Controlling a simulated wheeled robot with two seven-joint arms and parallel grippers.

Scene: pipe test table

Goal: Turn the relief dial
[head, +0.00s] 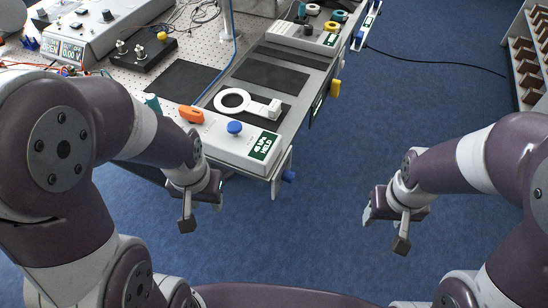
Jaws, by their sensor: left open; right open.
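A second blue knob (288,176) sticks out sideways below the display end. No label shows which one is the relief dial. My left gripper (202,209) is open and empty, in front of the table's near edge, below and left of the knobs in the picture. My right gripper (386,228) is open and empty over the floor, well right of the table.
An orange tool (190,114) and a white ring-shaped part (233,101) lie beside the unit. A yellow block (335,88) sits at the table's right edge. Instruments with cables stand at the back left. Blue floor (400,130) right of the table is open.

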